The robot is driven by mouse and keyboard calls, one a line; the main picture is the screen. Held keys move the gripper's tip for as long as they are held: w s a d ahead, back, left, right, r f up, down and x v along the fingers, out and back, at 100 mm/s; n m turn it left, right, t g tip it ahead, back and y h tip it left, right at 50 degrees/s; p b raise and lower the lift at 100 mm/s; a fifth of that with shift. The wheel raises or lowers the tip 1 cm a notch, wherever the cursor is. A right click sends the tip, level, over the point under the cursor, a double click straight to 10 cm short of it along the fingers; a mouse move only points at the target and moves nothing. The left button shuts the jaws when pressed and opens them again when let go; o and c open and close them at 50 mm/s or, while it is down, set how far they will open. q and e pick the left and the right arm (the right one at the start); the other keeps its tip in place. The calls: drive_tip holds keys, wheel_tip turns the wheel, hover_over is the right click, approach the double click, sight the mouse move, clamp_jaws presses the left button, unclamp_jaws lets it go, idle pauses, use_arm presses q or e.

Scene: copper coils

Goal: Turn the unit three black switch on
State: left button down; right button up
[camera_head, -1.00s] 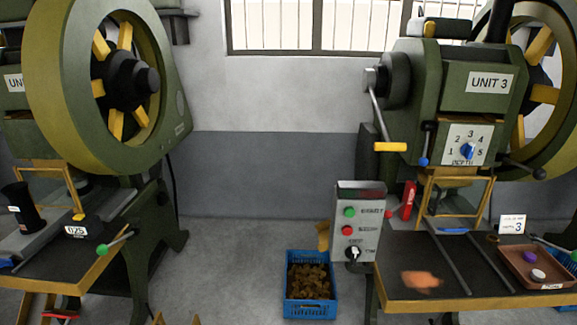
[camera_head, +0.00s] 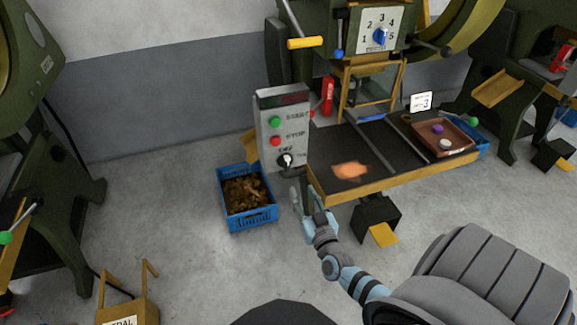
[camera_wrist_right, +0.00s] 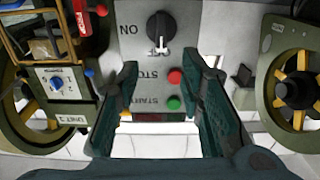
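The grey control box (camera_head: 268,122) of unit three has a green button, a red button and a black rotary switch (camera_head: 285,160) low on its front. In the right wrist view the switch (camera_wrist_right: 162,24) appears upside down, its white pointer towards OFF, with ON to the left. My right gripper (camera_head: 297,178) is just below and in front of the switch, partly hard to make out in the head view. In the right wrist view the gripper (camera_wrist_right: 159,74) is open and empty, fingers apart, with the switch beyond the fingertips. My left gripper is not in view.
A blue crate (camera_head: 250,216) of copper-coloured pieces stands on the floor left of the box. The press table (camera_head: 335,187) lies close right of it, with a brown tray (camera_head: 455,151) on it. A wooden pedal box (camera_head: 130,312) stands at lower left. Floor between is clear.

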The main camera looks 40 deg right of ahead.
sight(288, 165)
drive_tip(key=b+x, duration=0.1)
drive_tip(key=x, duration=0.3)
drive_tip(key=b+x, duration=0.2)
drive_tip(key=x, duration=0.2)
drive_tip(key=b+x, duration=0.1)
drive_tip(key=x, duration=0.3)
drive_tip(key=shift+w+a+f+b, duration=0.1)
drive_tip(key=shift+w+f+b, duration=0.1)
drive_tip(key=shift+f+b, duration=0.2)
drive_tip(key=shift+w+r, duration=0.15)
drive_tip(key=shift+w, duration=0.15)
clamp_jaws()
